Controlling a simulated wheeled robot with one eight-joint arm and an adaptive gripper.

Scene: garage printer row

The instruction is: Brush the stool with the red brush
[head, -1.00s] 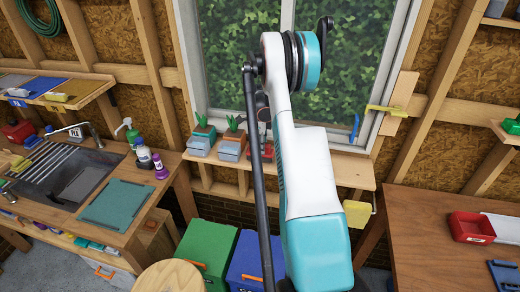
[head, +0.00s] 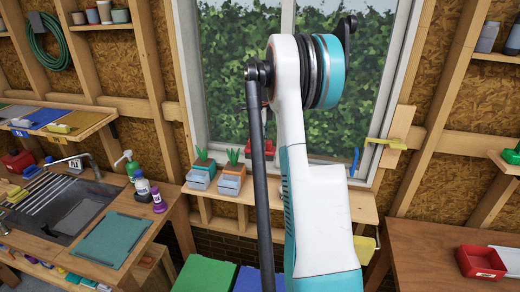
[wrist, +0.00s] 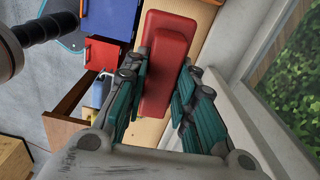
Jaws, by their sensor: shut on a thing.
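My gripper (wrist: 168,70) is shut on the red brush (wrist: 166,58) in the wrist view. The brush has a red block-shaped body and lies lengthwise between the two teal fingers. A little of its red (head: 268,147) shows beside my arm link in the head view, above the window sill (head: 350,202). My gripper is hidden behind the arm there. The brush's bristles are not visible. I cannot make out the stool in either current view.
Two small planters (head: 231,181) stand on the sill, left of my arm. A green bin (head: 203,277) and a blue bin (head: 247,281) stand below. The sink bench (head: 112,240) is at left. A right-hand bench holds a red tray (head: 481,262).

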